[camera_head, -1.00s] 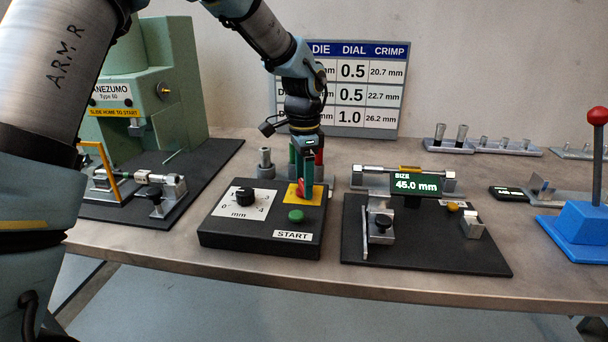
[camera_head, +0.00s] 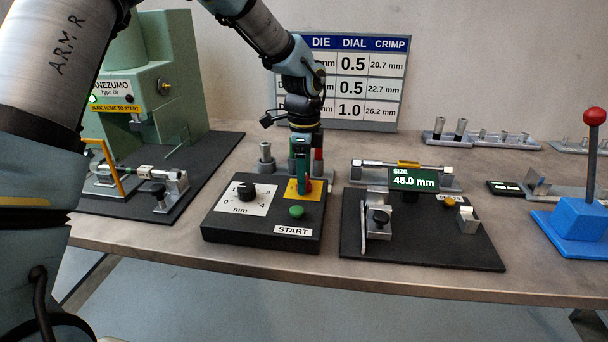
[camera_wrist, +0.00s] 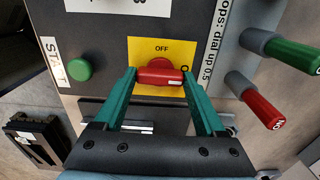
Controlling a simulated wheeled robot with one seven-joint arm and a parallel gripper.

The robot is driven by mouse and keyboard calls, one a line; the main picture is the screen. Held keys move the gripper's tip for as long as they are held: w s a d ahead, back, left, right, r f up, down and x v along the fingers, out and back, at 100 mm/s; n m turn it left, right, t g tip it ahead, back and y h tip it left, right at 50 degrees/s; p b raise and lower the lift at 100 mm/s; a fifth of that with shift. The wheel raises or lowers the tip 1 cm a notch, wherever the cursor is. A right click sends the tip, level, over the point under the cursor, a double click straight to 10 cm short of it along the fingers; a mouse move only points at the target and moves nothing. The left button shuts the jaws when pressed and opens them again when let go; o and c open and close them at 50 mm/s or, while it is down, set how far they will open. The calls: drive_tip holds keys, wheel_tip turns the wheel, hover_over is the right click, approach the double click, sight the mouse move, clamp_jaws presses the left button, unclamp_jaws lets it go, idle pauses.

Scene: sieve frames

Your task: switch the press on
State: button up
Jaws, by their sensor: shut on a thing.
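The red switch handle (camera_wrist: 160,74) sits on a yellow plate (camera_wrist: 146,49) marked OFF at its top edge in the wrist view. A letter at the plate's right is partly hidden by a finger. My gripper (camera_wrist: 160,76) is shut on the red handle, one teal finger at each end, and the handle lies level across that view. In the head view my gripper (camera_head: 304,190) points down onto the yellow plate (camera_head: 291,187) of the black control box (camera_head: 262,238). The green press (camera_head: 171,85) stands at the left, with a small green light (camera_head: 92,98) glowing on its front.
The box also has a black dial (camera_head: 246,191) and a green START button (camera_head: 296,211). Green- and red-handled tools (camera_wrist: 262,104) stand close beside the switch. A gauge with a 45.0 mm display (camera_head: 414,179) is at the right, and a blue lever stand (camera_head: 580,226) is farther right.

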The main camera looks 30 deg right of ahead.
drive_tip(key=o, duration=1.3)
wheel_tip(320, 180, up, 11)
drive_tip(key=shift+f+b, duration=0.1)
drive_tip(key=shift+b, duration=1.05)
